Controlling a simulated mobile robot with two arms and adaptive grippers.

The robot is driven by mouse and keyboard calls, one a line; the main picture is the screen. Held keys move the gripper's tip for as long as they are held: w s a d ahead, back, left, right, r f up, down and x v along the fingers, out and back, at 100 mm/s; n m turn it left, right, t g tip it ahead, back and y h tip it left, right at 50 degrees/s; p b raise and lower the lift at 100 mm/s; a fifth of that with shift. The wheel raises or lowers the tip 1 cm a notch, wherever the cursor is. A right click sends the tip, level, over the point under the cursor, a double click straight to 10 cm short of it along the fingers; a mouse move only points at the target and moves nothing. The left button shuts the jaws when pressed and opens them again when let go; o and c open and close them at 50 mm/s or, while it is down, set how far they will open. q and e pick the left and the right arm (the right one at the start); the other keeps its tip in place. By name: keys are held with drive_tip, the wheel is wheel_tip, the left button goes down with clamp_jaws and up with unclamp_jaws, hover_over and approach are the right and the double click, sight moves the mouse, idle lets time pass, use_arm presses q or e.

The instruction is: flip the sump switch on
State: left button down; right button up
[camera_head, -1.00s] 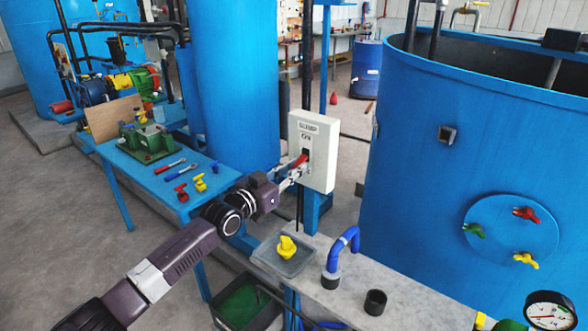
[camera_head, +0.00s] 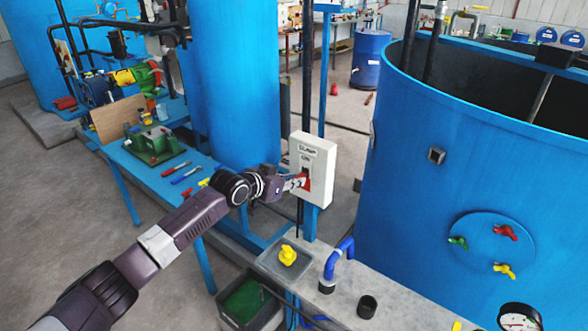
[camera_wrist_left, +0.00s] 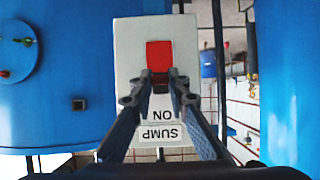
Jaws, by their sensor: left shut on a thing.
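The sump switch box (camera_head: 325,180) is a pale panel on a post, labelled SUMP and ON. Its red switch lever (camera_head: 307,175) is below the ON label. In the left wrist view, which shows the panel (camera_wrist_left: 185,40) upside down, the red lever (camera_wrist_left: 160,55) lies on the side of the dark slot away from the word ON. My left gripper (camera_head: 299,182) reaches the box from the left. Its fingertips (camera_wrist_left: 161,76) are at the lever and slot, shut on the lever; the exact contact is partly hidden. My right gripper is not in view.
A blue table (camera_head: 125,158) with a green vise (camera_head: 155,146) and tools stands left. A grey bench (camera_head: 390,307) with a yellow valve handle in a tray (camera_head: 283,265) and a blue pipe (camera_head: 338,258) is below the box. A large blue tank (camera_head: 400,215) stands right.

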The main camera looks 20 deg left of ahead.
use_arm(q)
drive_tip(key=r+g+p, duration=0.1)
drive_tip(key=g+y+p, duration=0.1)
drive_tip(key=shift+w+d+r+p, duration=0.1)
drive_tip(key=shift+w+r+p, duration=0.1)
drive_tip(key=shift+r+p, duration=0.2)
drive_tip(key=shift+w+r+g+y+p, duration=0.15)
drive_tip(key=shift+g+y+p, duration=0.2)
drive_tip(key=shift+g, duration=0.65)
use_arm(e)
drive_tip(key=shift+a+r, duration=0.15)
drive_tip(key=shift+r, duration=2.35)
use_arm(q)
drive_tip(key=c, duration=1.8)
unclamp_jaws()
drive_tip(key=shift+c, duration=0.2)
drive_tip(key=v, duration=1.2)
drive_tip(key=shift+w+r, duration=0.2)
